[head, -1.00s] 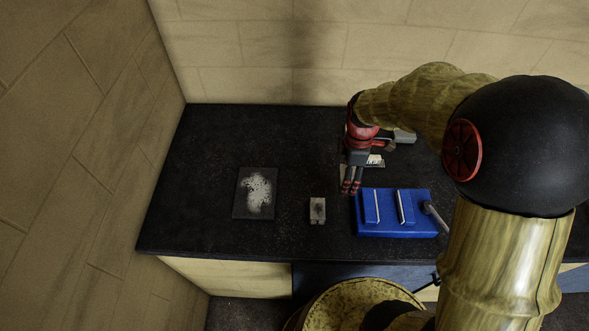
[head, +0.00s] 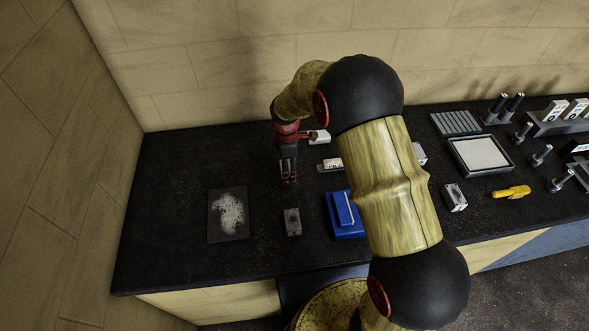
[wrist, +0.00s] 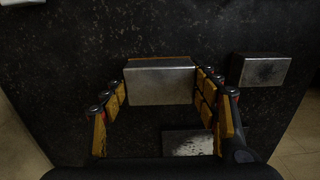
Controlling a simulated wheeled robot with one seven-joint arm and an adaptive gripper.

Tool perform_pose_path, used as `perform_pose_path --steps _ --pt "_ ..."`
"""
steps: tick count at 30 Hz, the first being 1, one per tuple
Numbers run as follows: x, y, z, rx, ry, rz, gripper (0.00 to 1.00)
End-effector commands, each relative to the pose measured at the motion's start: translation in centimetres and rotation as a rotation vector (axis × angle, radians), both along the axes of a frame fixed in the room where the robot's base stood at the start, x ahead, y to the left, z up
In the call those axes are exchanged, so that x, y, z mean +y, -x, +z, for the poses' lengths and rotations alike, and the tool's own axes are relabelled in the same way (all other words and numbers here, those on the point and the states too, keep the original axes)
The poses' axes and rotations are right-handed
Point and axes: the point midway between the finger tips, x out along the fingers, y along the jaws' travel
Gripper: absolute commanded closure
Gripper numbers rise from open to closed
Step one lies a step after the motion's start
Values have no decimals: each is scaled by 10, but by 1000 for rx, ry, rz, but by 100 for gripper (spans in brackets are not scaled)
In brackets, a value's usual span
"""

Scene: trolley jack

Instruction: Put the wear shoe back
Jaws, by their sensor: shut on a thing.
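My gripper (head: 289,178) is over the black bench, behind a small grey block (head: 292,222) in the head view. In the wrist view, my gripper (wrist: 160,82) is shut on a block with a smooth silver face and a thin tan-brown edge, which I take to be the wear shoe (wrist: 160,84). In the head view the held shoe cannot be made out between the fingers. The grey block also shows in the wrist view (wrist: 262,70), to the right of the fingers and apart from them.
A dark plate with white speckles (head: 228,214) lies at left. A blue block (head: 345,215) is partly behind my arm. A white-labelled piece (head: 331,165) lies right of my gripper. A framed tray (head: 480,154) and yellow tool (head: 511,192) are at right. The bench's far left is clear.

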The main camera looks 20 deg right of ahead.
Motion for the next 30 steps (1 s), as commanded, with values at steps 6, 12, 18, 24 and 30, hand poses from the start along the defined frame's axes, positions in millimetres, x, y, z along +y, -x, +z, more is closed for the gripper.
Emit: perform_pose_path --steps 6,12,18,24,30 --pt "4 -13 -11 -3 0 0 100" --pt "6 -18 -19 -3 0 0 100" --pt "6 -18 -43 -2 0 0 100" --pt "6 -19 -49 -5 0 0 100" --pt "6 -18 -50 -4 0 0 100"
